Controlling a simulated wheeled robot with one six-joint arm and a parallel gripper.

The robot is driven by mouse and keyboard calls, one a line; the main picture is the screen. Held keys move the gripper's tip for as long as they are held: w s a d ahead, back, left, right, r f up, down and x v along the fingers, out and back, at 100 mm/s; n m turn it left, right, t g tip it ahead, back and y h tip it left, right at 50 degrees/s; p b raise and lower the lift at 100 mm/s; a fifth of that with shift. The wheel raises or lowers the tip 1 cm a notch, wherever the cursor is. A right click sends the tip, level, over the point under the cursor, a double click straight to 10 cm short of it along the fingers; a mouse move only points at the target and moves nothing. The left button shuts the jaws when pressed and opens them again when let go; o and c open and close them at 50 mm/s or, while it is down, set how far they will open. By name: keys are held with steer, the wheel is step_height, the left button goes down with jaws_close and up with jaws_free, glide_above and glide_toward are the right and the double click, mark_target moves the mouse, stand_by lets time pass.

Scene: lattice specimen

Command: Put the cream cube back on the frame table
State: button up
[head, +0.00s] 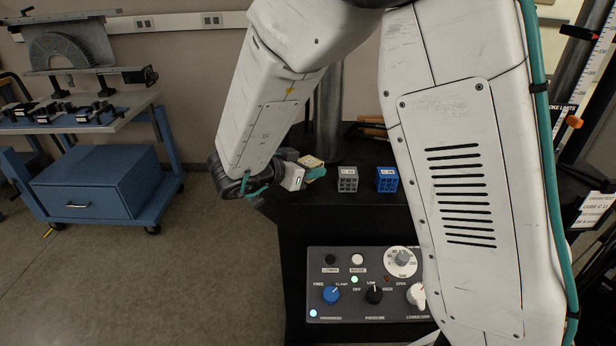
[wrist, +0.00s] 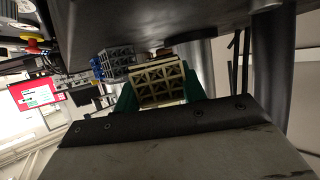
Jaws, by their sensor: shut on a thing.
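The cream lattice cube (head: 312,161) is at the left part of the black frame table (head: 345,211) in the head view, partly covered by my gripper (head: 308,173). In the wrist view the cream cube (wrist: 160,84) sits between the two green fingers of my gripper (wrist: 158,94), which is shut on it. The cube looks tilted in the head view. I cannot tell whether its underside touches the table top.
A grey lattice cube (head: 348,178) and a blue lattice cube (head: 387,179) stand on the table to the right of the cream cube. A dark upright column (head: 328,105) rises behind. A control panel (head: 365,285) is at the front. A blue cart (head: 95,180) stands left.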

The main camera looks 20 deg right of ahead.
steer(key=shift+f, duration=1.35)
steer(key=shift+f, duration=0.1)
steer(key=o, duration=1)
steer(key=shift+o, duration=0.2)
steer(key=shift+s+a+r, duration=0.15)
steer(key=shift+a+r, duration=0.15)
steer(key=shift+a, duration=0.05)
steer(key=v, duration=1.1)
